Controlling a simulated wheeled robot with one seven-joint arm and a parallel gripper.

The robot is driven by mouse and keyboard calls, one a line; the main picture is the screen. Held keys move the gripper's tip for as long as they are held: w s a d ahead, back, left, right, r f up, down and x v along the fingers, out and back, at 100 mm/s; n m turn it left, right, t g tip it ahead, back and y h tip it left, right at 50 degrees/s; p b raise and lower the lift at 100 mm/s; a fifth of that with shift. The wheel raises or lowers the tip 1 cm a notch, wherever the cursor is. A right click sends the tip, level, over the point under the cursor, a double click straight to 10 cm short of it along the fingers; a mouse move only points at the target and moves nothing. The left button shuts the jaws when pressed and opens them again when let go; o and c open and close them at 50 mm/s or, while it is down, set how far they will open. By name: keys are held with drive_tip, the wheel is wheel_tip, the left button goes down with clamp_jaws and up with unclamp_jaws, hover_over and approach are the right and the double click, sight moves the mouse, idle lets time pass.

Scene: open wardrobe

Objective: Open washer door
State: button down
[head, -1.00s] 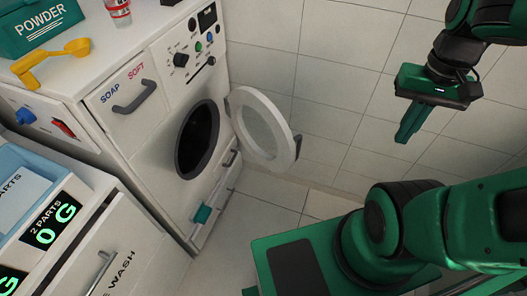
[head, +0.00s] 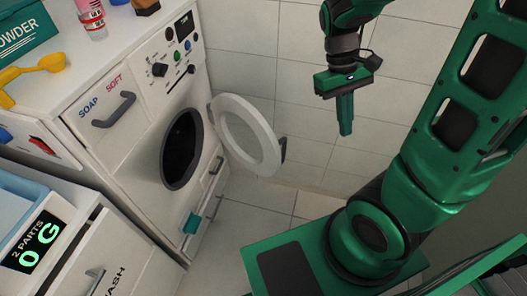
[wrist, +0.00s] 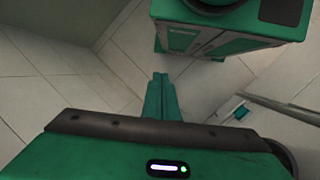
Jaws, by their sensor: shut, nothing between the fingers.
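The white washer (head: 150,148) stands at the left of the head view, with a dark round drum opening (head: 181,150) in its front. Its round washer door (head: 262,150), a white ring with a clear middle and a dark handle (head: 283,150), stands swung wide open to the right of the opening. My gripper (head: 346,130) is shut and empty. It points down in front of the tiled wall, to the right of the door and apart from it. In the wrist view my gripper's fingers (wrist: 161,82) are together above the floor.
A soap drawer with a grey handle (head: 115,111) is at the washer's upper left. A powder box (head: 22,35) and a yellow scoop (head: 35,72) sit on top. A white cabinet with a scale display (head: 37,243) stands at lower left. Bare tiled floor (head: 238,218) lies below the door.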

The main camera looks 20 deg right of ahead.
drive_tip(key=w+a+f+n+g+h, duration=0.2)
drive_tip(key=w+a+f+n+h, duration=0.1)
drive_tip(key=w+a+f+n, duration=0.25)
drive_tip(key=n+t+h, duration=1.1)
drive_tip(key=n+t, duration=0.3)
drive_tip(key=n, duration=0.4)
approach(269, 148)
drive_tip(key=x, duration=0.7)
drive_tip(key=shift+w+d+f, duration=0.15)
drive_tip(key=shift+d, duration=0.05)
